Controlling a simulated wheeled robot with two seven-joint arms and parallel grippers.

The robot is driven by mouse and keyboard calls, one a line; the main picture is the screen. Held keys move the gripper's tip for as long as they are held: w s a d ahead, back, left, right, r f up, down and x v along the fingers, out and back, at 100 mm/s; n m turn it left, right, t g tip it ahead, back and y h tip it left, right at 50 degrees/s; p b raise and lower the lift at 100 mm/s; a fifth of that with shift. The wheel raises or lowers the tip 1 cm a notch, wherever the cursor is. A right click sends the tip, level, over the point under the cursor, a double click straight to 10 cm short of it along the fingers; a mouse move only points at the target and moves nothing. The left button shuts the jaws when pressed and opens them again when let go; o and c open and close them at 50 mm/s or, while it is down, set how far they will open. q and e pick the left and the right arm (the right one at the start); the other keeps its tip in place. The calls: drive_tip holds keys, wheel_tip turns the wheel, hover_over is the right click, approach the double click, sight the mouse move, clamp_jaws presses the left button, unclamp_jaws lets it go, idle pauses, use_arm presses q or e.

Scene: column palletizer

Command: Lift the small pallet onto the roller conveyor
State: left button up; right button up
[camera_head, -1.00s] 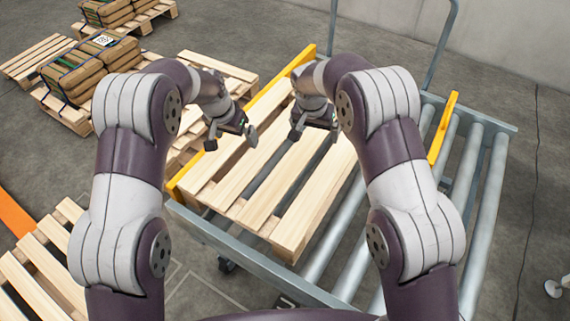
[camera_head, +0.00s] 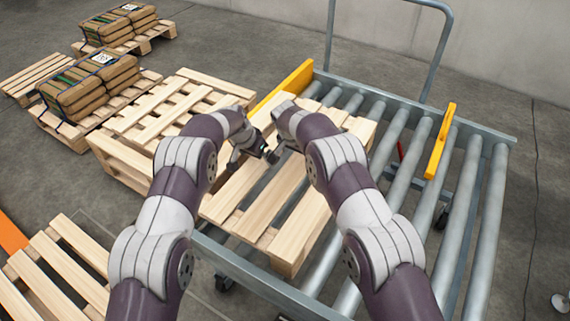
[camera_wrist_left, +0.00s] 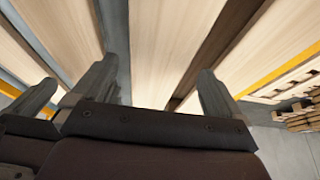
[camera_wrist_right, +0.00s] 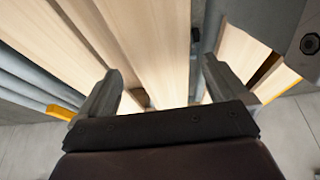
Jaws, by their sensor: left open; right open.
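The small light-wood pallet (camera_head: 300,225) lies over the left part of the roller conveyor (camera_head: 425,205), alongside the yellow guard (camera_head: 293,82). It looks flat on the rollers; contact underneath is hidden. My left gripper (camera_head: 252,158) is open above the pallet's slats; its spread fingers show in the left wrist view (camera_wrist_left: 152,92), with nothing between them but slats beyond. My right gripper (camera_head: 284,146) is close beside it over the pallet, mostly hidden by its own arm. It is open and empty in the right wrist view (camera_wrist_right: 160,90). Each wrist view also shows part of the other gripper.
A yellow stop (camera_head: 440,142) stands on the conveyor, with bare rollers around it. A stack of pallets (camera_head: 170,105) is left of the conveyor, another pallet (camera_head: 55,265) at lower left. Pallets with strapped brown sacks (camera_head: 92,85) stand behind. A tall handle (camera_head: 445,55) rises behind the conveyor.

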sight(263, 162)
use_arm(q)
drive_tip(key=x, duration=0.7)
drive_tip(key=shift+d, duration=0.1)
use_arm(e)
drive_tip(key=x, duration=0.7)
drive_tip(key=shift+d+f, duration=0.1)
use_arm(q)
drive_tip(key=shift+c, duration=0.3)
use_arm(e)
drive_tip(key=shift+c, duration=0.3)
